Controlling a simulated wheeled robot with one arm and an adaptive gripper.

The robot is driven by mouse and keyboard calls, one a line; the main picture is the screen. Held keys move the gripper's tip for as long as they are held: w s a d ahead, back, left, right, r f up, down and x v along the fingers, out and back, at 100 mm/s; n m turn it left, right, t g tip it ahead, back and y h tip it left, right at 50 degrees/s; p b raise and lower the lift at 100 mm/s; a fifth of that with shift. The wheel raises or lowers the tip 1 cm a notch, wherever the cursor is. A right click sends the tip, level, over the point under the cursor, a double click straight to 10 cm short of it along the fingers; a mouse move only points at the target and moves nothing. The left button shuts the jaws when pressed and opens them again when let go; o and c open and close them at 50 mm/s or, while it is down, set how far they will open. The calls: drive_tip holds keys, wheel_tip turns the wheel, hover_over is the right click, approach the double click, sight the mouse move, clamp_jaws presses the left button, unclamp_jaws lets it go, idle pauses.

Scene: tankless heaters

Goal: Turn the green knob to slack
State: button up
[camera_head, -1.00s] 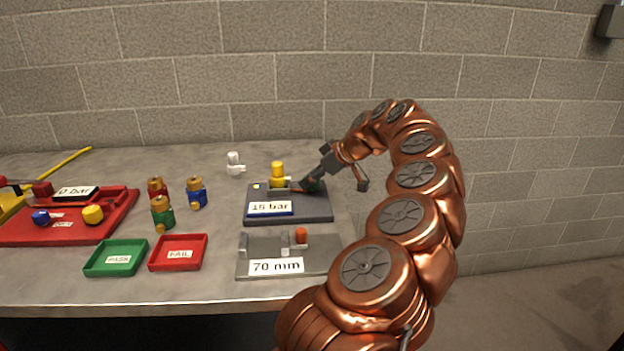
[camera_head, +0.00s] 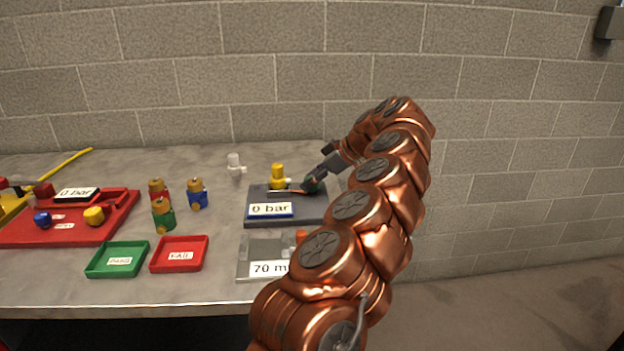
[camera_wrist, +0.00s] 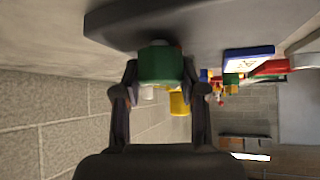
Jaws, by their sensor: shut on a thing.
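The green knob (camera_wrist: 160,64) sits between the two fingers of my gripper (camera_wrist: 160,85) in the wrist view, with a finger against each side. In the head view the knob (camera_head: 312,186) is mostly covered by my gripper (camera_head: 316,182) at the right end of the dark grey block. That dark grey block (camera_head: 310,212) carries a yellow-capped fitting (camera_head: 278,174) and a display (camera_head: 270,209) reading "0 bar".
In front stands a grey gauge block (camera_head: 246,262) marked 70 mm, partly behind my arm. To the left are a green tray (camera_head: 100,262), a red tray (camera_head: 160,258), several coloured valves (camera_head: 197,194) and a red station (camera_head: 60,236). A white fitting (camera_head: 235,163) stands behind.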

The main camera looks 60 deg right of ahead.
drive_tip(key=shift+r, duration=0.1)
drive_tip(key=o, duration=1.1)
drive_tip(key=shift+o, duration=0.2)
drive_tip(key=shift+v, duration=2.1)
drive_tip(key=v, duration=0.7)
drive_tip(key=shift+s+d+r, duration=0.1)
drive_tip(key=shift+s+r, duration=0.1)
